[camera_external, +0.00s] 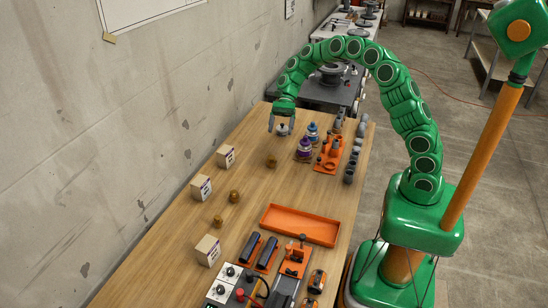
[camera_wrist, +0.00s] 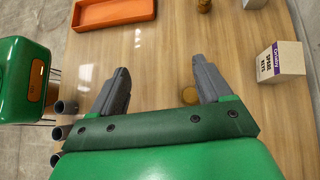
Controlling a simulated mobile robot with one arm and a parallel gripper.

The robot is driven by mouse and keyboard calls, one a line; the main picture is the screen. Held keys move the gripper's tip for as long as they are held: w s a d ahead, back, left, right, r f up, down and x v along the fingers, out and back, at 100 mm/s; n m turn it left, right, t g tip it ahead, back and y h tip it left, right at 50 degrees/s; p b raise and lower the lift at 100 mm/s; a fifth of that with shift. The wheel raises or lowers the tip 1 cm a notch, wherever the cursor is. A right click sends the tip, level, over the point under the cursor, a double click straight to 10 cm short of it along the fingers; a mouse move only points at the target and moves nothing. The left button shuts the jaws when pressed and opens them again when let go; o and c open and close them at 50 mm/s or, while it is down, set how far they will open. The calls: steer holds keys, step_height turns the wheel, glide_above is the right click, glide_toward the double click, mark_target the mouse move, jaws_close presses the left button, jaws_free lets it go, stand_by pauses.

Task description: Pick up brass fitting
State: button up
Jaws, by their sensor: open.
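Brass fittings stand on the wooden table in the external view: one (camera_external: 271,162) by itself near the middle, and two more (camera_external: 234,197) (camera_external: 217,222) nearer the camera. My gripper (camera_external: 281,130) is above the far part of the table, beyond the single fitting. In the wrist view, my gripper (camera_wrist: 160,64) has its two grey fingers spread wide with nothing held. A brass fitting (camera_wrist: 190,95) shows on the table below, just inside the right finger and partly hidden by it. Another brass fitting (camera_wrist: 204,6) is at the top edge.
Several white boxes (camera_external: 201,188) line the table's wall side; one box (camera_wrist: 281,63) is right of the fingers. An orange tray (camera_external: 299,225) lies nearer the camera. Bottles (camera_external: 304,148), an orange rack (camera_external: 329,155) and grey pipe pieces (camera_external: 350,170) stand on the right. Tools fill the near end.

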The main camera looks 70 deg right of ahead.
mark_target(269, 162)
steer(key=w+d+r+m+t+y, duration=0.3)
steer(key=w+d+r, duration=0.1)
steer(key=d+r, duration=0.1)
steer(key=f, duration=2)
steer(key=shift+s+a+f, duration=0.2)
steer(key=shift+a+f, duration=0.05)
steer(key=shift+f, duration=0.05)
steer(key=shift+s+x, duration=0.1)
steer(key=shift+x, duration=1.85)
steer(key=shift+s+x, duration=0.15)
steer(key=shift+x, duration=1.8)
steer(key=shift+a+r, duration=0.1)
steer(key=shift+r, duration=0.05)
steer(key=c, duration=1.1)
steer(key=shift+r, duration=0.1)
